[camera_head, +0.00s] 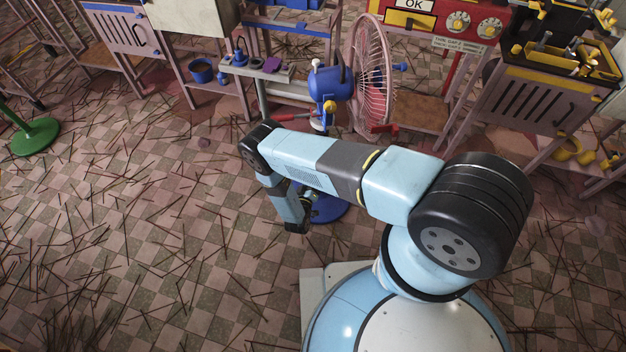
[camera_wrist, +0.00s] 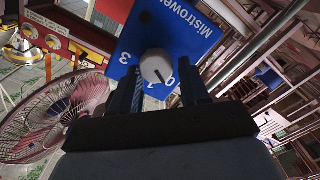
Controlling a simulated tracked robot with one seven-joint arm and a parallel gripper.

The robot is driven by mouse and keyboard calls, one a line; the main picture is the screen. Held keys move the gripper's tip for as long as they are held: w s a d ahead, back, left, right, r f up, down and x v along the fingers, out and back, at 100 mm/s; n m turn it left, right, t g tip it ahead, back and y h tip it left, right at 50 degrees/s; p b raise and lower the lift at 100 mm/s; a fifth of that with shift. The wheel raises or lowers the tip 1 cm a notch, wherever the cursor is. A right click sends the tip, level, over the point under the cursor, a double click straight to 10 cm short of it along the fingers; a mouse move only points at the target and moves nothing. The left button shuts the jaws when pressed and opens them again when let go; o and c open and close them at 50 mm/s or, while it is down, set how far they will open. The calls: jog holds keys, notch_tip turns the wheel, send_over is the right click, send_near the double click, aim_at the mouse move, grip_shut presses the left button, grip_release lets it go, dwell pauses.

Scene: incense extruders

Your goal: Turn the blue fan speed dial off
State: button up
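The fan speed dial (camera_wrist: 156,67) is a pale knob with a dark pointer mark, set on a blue panel (camera_wrist: 185,30) lettered "Mistrowent", in the wrist view. Numbers, including a 2 and a 3, surround it. The dark mark is on its lower part in the picture; the exact setting is hard to read. My gripper (camera_wrist: 160,92) is open, with one dark finger on each side just below the knob. I cannot tell whether they touch it.
A fan with a pink cage (camera_head: 372,75) and blue motor (camera_head: 328,82) stands behind my arm. A blue round base (camera_head: 328,209) shows partly under the arm. Benches and red machinery (camera_head: 445,22) line the back. Floor at left is open, with scattered sticks.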

jog(key=o, duration=0.4)
jog(key=shift+d, duration=0.1)
jog(key=shift+s, duration=0.1)
jog(key=v, duration=1.3)
jog(key=shift+s, duration=0.3)
